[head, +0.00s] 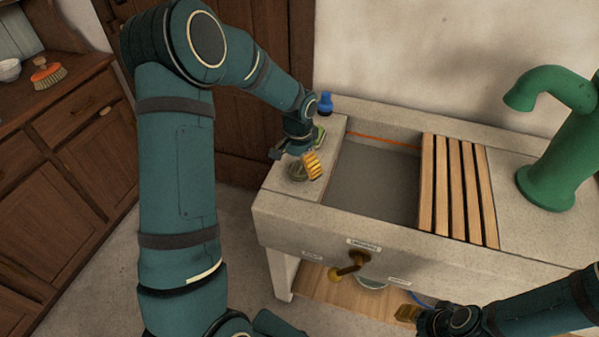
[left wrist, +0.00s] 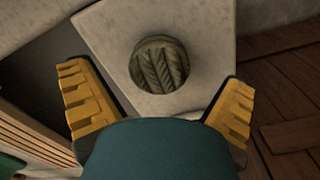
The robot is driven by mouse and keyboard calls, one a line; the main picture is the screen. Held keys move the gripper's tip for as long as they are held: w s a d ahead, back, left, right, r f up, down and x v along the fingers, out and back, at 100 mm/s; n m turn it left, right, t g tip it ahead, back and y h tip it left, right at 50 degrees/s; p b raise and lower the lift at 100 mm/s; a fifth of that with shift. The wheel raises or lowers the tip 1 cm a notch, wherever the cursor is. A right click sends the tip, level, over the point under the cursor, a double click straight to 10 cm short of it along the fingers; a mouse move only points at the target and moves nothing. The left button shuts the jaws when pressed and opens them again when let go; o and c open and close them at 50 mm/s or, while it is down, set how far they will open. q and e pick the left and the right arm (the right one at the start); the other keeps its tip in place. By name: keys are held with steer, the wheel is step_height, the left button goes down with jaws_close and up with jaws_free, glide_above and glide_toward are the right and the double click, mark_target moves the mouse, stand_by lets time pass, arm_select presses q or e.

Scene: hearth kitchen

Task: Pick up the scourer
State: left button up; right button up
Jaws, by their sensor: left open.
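The scourer (left wrist: 160,64) is a round, dull green-brown pad with a leaf-like pattern. It lies flat on the pale stone ledge at the left end of the sink. In the head view the scourer (head: 296,173) is partly hidden behind my left gripper (head: 301,162). My left gripper is open above it, its yellow-padded fingers wide apart. In the left wrist view the scourer shows between and beyond the fingertips (left wrist: 157,78), with nothing held. My right gripper (head: 409,314) shows only in part at the bottom of the head view, low in front of the sink.
A blue bottle (head: 325,103) and a green-and-yellow sponge (head: 319,134) are behind my left gripper on the ledge. The sink basin (head: 375,182) is right of the ledge, with a slatted wooden rack (head: 457,187) beside it. A green tap (head: 556,150) stands at right.

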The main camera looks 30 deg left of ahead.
mark_target(299, 166)
arm_select(q)
step_height(299, 166, down, 2)
steer(key=shift+f, duration=0.15)
steer(key=c, duration=1.1)
steer(key=shift+o, duration=0.2)
step_height(299, 166, up, 10)
steer(key=shift+r+p, duration=0.1)
steer(key=shift+p, duration=1)
